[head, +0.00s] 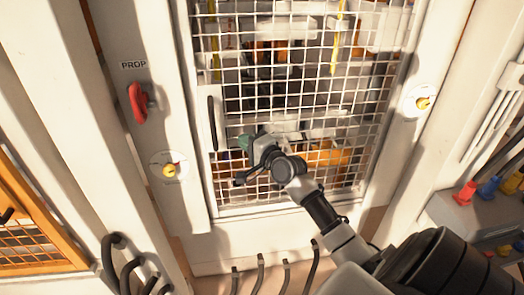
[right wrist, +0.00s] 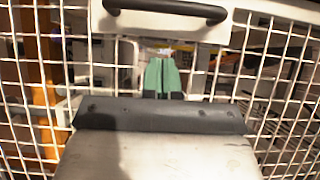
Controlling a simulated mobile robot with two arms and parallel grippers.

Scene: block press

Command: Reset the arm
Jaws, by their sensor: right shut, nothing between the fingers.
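My right arm (head: 322,212) reaches from the lower right up to the white mesh door (head: 300,197). My right gripper (head: 245,143) has green fingertips and is in front of the mesh, near the door's left edge, below the black door handle (head: 212,123). In the right wrist view the green fingers (right wrist: 162,77) are together with nothing between them. The black handle (right wrist: 165,10) lies beyond the fingertips there, apart from them. I cannot tell whether the fingertips touch the mesh. My left gripper is not in view.
Yellow knobs (head: 170,170) and (head: 423,103) sit on round white plates either side of the door. Orange machinery shows behind the mesh. Coloured plugs (head: 465,193) are at right, black hooks (head: 283,275) below.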

